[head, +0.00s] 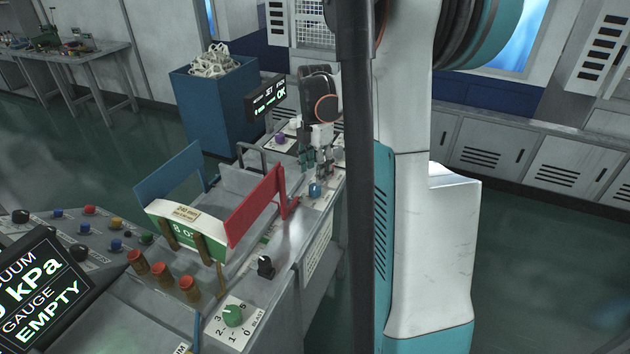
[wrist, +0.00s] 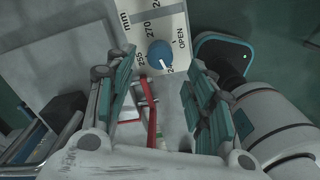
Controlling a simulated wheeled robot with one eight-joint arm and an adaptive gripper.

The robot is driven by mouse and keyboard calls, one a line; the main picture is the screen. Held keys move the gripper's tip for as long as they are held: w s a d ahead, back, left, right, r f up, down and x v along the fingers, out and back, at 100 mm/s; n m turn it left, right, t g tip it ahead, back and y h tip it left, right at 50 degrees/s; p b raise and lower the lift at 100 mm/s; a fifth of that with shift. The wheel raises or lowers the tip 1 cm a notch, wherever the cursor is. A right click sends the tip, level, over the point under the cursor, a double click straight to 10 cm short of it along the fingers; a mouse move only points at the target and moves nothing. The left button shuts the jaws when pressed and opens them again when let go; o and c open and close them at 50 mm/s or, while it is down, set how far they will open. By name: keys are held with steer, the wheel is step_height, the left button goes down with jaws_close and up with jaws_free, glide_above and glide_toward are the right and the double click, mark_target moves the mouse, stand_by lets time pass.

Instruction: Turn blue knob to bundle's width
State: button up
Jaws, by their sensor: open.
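The blue knob (wrist: 160,54) is in the wrist view on a pale scale plate (wrist: 152,18) marked mm, 270, 255, a partly cut-off number and OPEN. In the head view the knob (head: 315,190) is on the machine's right edge. My gripper (head: 318,170) is open and empty above it; in the wrist view the fingers (wrist: 160,75) are on either side of the knob, apart from it. The bundle (head: 188,228), green and white with a small label, lies between a blue plate and a red plate.
The red plate (head: 256,205) stands left of my gripper and the blue plate (head: 170,172) farther left. A black knob (head: 265,266) and green knob (head: 233,315) are nearer on the machine. A display reading OK (head: 268,96) stands behind.

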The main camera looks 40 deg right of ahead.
mark_target(315, 186)
step_height(315, 186, up, 6)
steer(key=shift+f, duration=0.1)
stand_by(0.6)
